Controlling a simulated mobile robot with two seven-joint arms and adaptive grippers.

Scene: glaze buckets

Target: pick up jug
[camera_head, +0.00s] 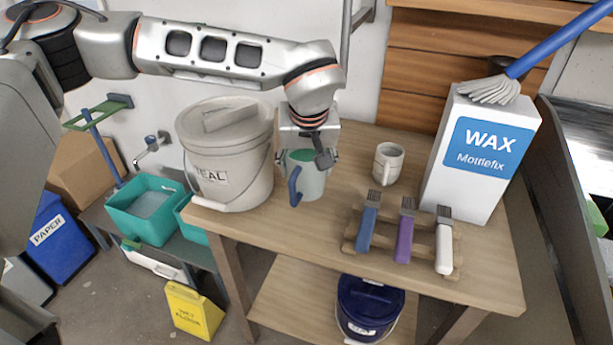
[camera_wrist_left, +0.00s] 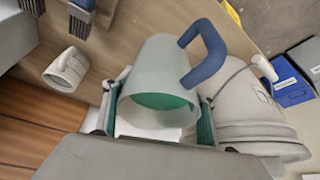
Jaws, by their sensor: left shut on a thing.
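The jug (camera_head: 312,185) is a pale, translucent cup with a blue handle and teal glaze inside. It stands upright at the back of the wooden table; I cannot tell whether its base touches the top. My left gripper (camera_head: 308,158) comes from above, its fingers on either side of the jug's upper part, shut on it. In the left wrist view the jug (camera_wrist_left: 165,55) sits between the two teal-padded fingers of the gripper (camera_wrist_left: 158,108), its blue handle out to the right. My right gripper is not in view.
A lidded grey TEAL bucket (camera_head: 225,155) stands close left of the jug. A white mug (camera_head: 387,163), a rack with blue, purple and white brushes (camera_head: 404,232), and a WAX box (camera_head: 478,155) stand to the right. A blue bucket (camera_head: 368,308) sits below. The table's front left is clear.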

